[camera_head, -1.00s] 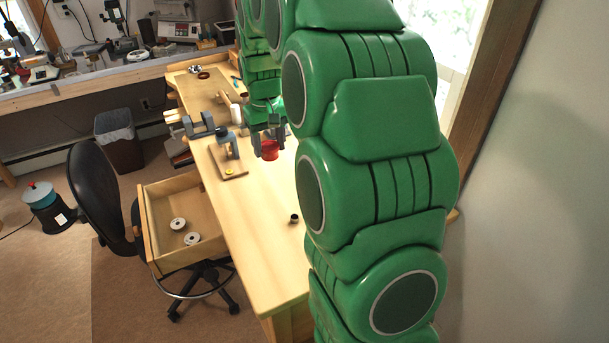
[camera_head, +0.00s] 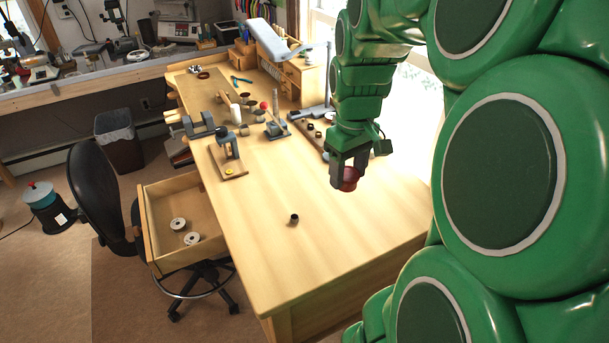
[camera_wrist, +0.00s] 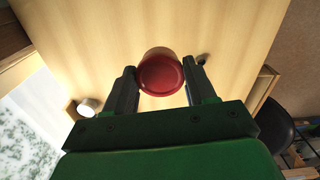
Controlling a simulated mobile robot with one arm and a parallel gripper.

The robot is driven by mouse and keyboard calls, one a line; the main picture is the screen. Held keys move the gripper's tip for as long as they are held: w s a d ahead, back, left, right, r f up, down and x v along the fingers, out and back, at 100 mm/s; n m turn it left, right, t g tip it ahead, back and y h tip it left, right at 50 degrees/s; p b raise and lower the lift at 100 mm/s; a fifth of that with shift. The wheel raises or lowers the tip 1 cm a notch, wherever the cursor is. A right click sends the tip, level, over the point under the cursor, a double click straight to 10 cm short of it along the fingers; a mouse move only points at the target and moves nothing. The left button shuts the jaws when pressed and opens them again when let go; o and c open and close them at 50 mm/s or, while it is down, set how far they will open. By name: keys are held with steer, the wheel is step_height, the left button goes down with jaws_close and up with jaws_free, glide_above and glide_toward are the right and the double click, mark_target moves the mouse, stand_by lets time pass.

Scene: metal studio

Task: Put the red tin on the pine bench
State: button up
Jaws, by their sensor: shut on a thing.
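My gripper (camera_head: 345,178) is shut on the red tin (camera_head: 350,179). In the wrist view the red tin (camera_wrist: 160,74) sits between the two fingertips of my gripper (camera_wrist: 163,84), its round red face towards the camera. The tin is held over the right part of the pine bench (camera_head: 270,250), and looks to be above the wood. The bench top also shows in the wrist view (camera_wrist: 110,30). The gap between tin and bench is hard to judge.
A small dark cylinder (camera_head: 294,218) stands on the bench's front half. A stand on a wooden base (camera_head: 232,172) is at the left edge, near the open drawer (camera_head: 160,205). Tools and a wooden organiser (camera_head: 300,75) crowd the back. The front and middle are mostly clear.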

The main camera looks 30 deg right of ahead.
steer(key=s, duration=0.7)
steer(key=shift+n, duration=0.4)
steer(key=w+d+f, duration=0.2)
steer(key=w+f, duration=0.1)
steer(key=w+d+f, duration=0.2)
steer(key=w+f, duration=0.1)
steer(key=w, duration=0.1)
steer(key=w+d+f, duration=0.2)
steer(key=w+f, duration=0.1)
steer(key=w, duration=0.1)
steer(key=shift+w+d+f, duration=0.1)
steer(key=shift+d+f, duration=0.15)
steer(key=shift+d, duration=0.05)
steer(key=shift+w+d+f, duration=0.1)
steer(key=shift+w+f, duration=0.1)
steer(key=shift+f, duration=1.65)
steer(key=shift+f, duration=0.15)
steer(key=o, duration=1)
steer(key=shift+o, duration=0.2)
